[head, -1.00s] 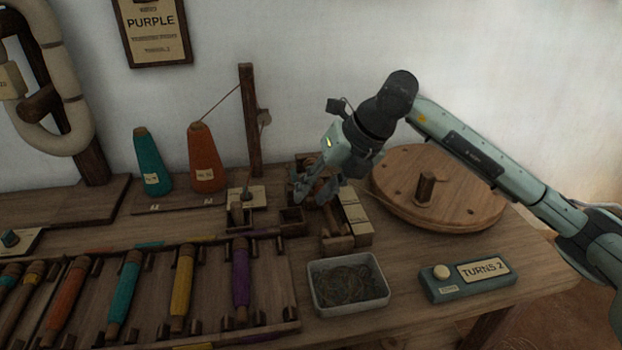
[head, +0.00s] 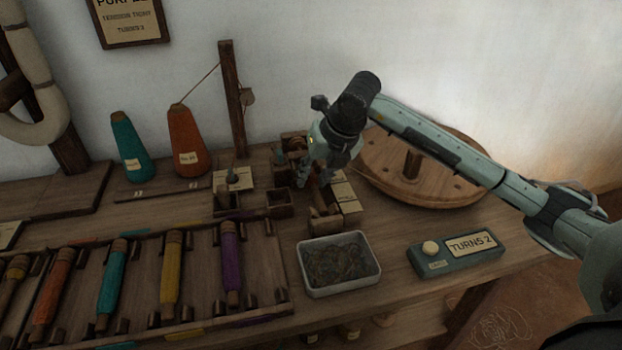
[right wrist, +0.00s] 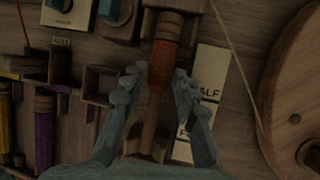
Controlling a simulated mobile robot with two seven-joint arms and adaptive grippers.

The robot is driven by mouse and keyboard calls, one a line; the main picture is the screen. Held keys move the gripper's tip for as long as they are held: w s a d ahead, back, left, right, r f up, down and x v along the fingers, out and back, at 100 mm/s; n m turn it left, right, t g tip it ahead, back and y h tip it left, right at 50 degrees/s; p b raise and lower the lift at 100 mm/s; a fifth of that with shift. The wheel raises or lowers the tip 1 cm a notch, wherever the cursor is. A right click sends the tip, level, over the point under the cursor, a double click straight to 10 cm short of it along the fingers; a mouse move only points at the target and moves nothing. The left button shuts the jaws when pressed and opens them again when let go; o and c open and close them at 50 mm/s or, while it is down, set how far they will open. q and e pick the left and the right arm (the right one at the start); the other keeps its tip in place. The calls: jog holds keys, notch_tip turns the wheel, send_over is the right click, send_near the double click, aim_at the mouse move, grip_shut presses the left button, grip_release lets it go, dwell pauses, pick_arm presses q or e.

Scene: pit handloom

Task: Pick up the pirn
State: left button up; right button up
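A pirn (right wrist: 161,75) with an orange-red winding and a bare wooden lower end sits in a wooden holder on the bench, in the right wrist view. My right gripper (right wrist: 161,73) is over it, with one finger on each side. The fingers are parted, and I cannot tell whether the tips touch the pirn. In the head view my right gripper (head: 316,184) points down at the holder and hides most of this pirn. My left gripper is not in view.
A rack of coloured pirns, including a purple one (head: 230,262), lies at left. A grey tray of thread scraps (head: 304,278), a TURNS 2 box (head: 457,252) and a round wooden wheel (head: 450,190) are nearby. Teal (head: 130,147) and orange (head: 187,140) cones stand behind.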

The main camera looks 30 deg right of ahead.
jog(key=shift+c, duration=0.3)
grip_shut()
jog(key=shift+r, duration=0.1)
